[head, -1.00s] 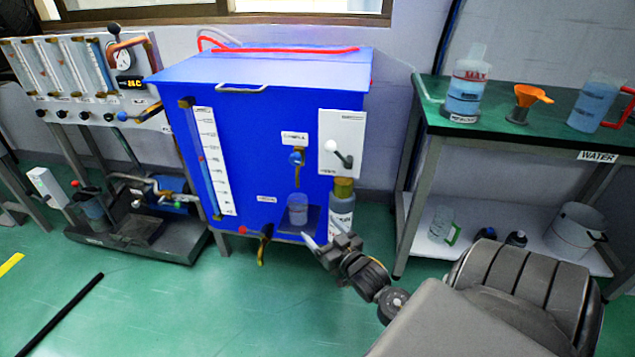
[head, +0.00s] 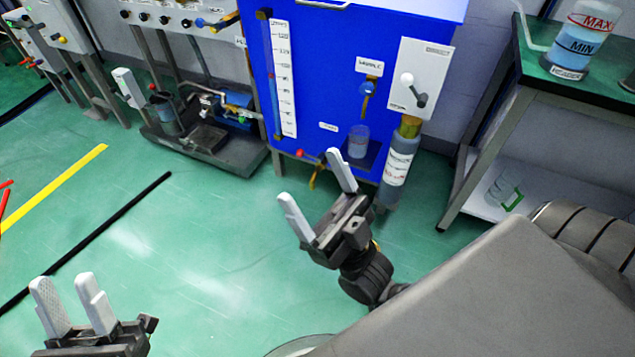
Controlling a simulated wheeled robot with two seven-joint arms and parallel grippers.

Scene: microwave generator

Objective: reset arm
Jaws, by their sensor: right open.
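My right gripper (head: 311,184) is in the middle of the head view, its two pale fingers spread wide with nothing between them. It appears in front of the blue tank (head: 345,75), below and left of a small beaker (head: 358,141) on the tank's little shelf. My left gripper (head: 68,288) is at the bottom left over the green floor. Its two pale fingers stand apart with a narrow gap and nothing visible between them. The lower part of the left arm is out of the picture.
A grey cylinder (head: 399,170) hangs at the tank's right side. A low machine (head: 205,140) sits at the back left. The floor (head: 190,240) between the grippers is mostly clear.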

